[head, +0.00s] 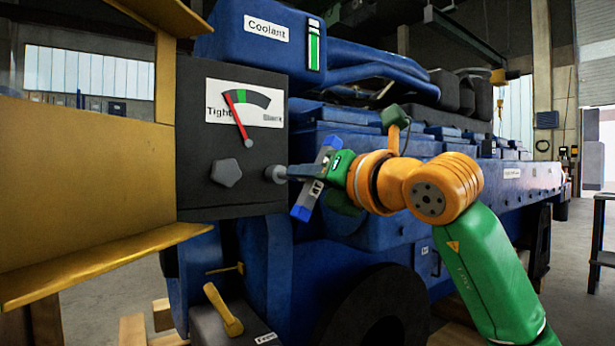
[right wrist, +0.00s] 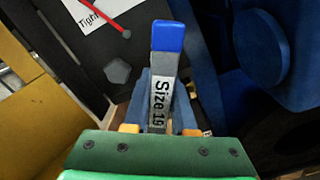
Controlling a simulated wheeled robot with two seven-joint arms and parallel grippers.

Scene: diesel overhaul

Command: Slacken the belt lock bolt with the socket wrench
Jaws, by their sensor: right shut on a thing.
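My right gripper (head: 330,170) is shut on the socket wrench (head: 303,207), a grey bar with a blue end. In the right wrist view, the wrench (right wrist: 167,45) rises from between the fingers and reads "Size 19". A grey round end (head: 275,173) points left, close to the dark panel (head: 195,130); I cannot tell whether it touches. A dark faceted bolt head (head: 227,172) sits on the panel, left of the wrench end and apart from it. It also shows in the right wrist view (right wrist: 117,70). My left gripper is out of view.
Above the bolt, a gauge (head: 244,104) marked "Tight" has its red needle left of the green band. A yellow open cover (head: 80,180) stands left of the panel. The blue engine (head: 350,130) lies behind my right arm. A yellow-handled part (head: 222,310) is below.

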